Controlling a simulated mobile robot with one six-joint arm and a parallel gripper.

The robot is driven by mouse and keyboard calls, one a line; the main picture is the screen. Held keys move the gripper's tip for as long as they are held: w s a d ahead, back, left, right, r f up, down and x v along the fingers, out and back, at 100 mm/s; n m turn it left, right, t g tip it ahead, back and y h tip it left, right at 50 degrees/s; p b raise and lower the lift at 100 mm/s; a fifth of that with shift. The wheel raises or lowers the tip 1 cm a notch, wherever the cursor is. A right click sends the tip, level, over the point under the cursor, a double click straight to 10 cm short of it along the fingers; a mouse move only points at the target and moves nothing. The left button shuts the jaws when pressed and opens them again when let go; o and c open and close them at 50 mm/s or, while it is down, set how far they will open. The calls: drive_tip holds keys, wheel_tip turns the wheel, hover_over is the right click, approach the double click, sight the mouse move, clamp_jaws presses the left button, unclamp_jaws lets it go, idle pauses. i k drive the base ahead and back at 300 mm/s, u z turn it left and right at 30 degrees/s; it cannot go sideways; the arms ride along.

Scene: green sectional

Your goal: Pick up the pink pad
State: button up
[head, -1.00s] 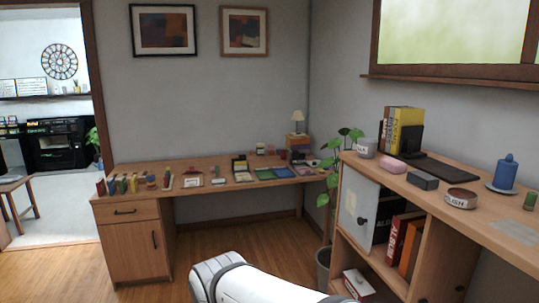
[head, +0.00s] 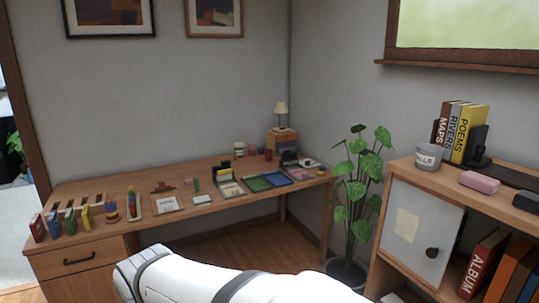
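I cannot tell for certain which thing is the pink pad. A pink rounded block (head: 479,182) lies on top of the cabinet at the right. A small pinkish thing (head: 188,182) is on the desk (head: 75,199), near its middle. A flat pinkish thing (head: 309,163) lies towards the desk's far right end. Both desk things are too small to make out well. My white arm crosses the bottom of the view. My gripper is not visible.
The desk holds books at left, a clipboard (head: 165,201), green and blue trays (head: 258,183) and a lamp (head: 281,111). A potted plant (head: 357,190) stands between desk and cabinet (head: 400,185). A cup (head: 428,157) and books are on the cabinet.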

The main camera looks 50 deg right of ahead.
sight(486, 185)
drive_tip(key=u, duration=0.05)
drive_tip(key=i, duration=1.25)
drive_tip(key=z, duration=4.2)
drive_tip(key=i, duration=1)
drive_tip(key=z, duration=0.05)
